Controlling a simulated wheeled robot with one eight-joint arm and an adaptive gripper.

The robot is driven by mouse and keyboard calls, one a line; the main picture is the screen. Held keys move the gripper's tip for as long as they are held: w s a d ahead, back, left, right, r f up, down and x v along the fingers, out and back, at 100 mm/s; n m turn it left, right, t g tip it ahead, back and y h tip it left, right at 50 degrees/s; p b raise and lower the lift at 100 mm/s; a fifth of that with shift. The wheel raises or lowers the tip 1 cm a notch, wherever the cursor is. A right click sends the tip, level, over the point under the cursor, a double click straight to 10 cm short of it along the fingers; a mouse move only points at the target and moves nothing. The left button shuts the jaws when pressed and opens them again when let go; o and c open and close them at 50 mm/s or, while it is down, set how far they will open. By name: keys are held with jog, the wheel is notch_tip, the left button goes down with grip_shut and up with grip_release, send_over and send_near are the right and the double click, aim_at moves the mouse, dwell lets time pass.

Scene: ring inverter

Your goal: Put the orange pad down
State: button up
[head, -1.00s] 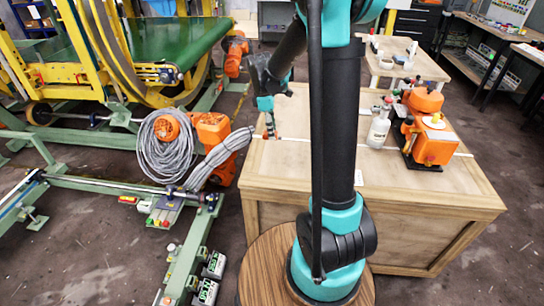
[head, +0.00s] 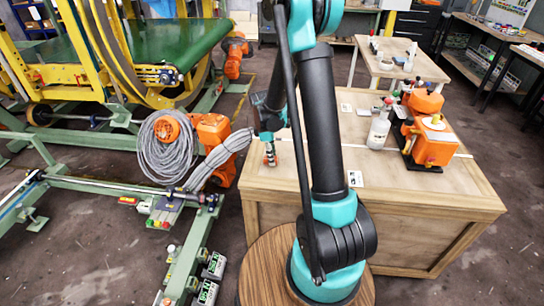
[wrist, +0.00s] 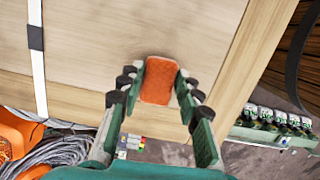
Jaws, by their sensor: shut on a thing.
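The orange pad (wrist: 159,80) sits between the fingertips of my gripper (wrist: 160,88) in the wrist view, and the fingers are shut on it. The light wooden top of the large crate (wrist: 90,45) lies beyond the pad. In the head view my gripper (head: 270,157) points down near the left edge of the crate top (head: 320,165). The pad cannot be made out clearly there. I cannot tell whether the pad touches the wood.
An orange machine (head: 432,145) and a white bottle (head: 379,130) stand on the crate's right side. An orange motor (head: 211,133) with coiled grey cable (head: 168,150) is left of the crate. The crate's front middle is clear.

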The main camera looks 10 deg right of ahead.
aim_at(264, 158)
jog(key=o, duration=1.2)
jog(key=shift+f, duration=0.1)
jog(key=shift+f, duration=0.2)
jog(key=a+r, duration=0.3)
jog(key=r, duration=1.3)
jog(key=s+d+f+m+t+y, duration=0.1)
jog(key=s+d+f+m+t, duration=0.1)
jog(key=s+m, duration=0.5)
jog(key=s+d+f+m+t, duration=0.2)
jog(key=s+d+f+m, duration=0.2)
jog(key=s+m, duration=0.4)
jog(key=s+d, duration=0.1)
jog(key=s, duration=0.6)
jog(key=shift+d+f+t+y, duration=0.15)
jog(key=shift+f+t+y, duration=0.15)
jog(key=shift+y, duration=0.1)
jog(key=shift+r, duration=0.1)
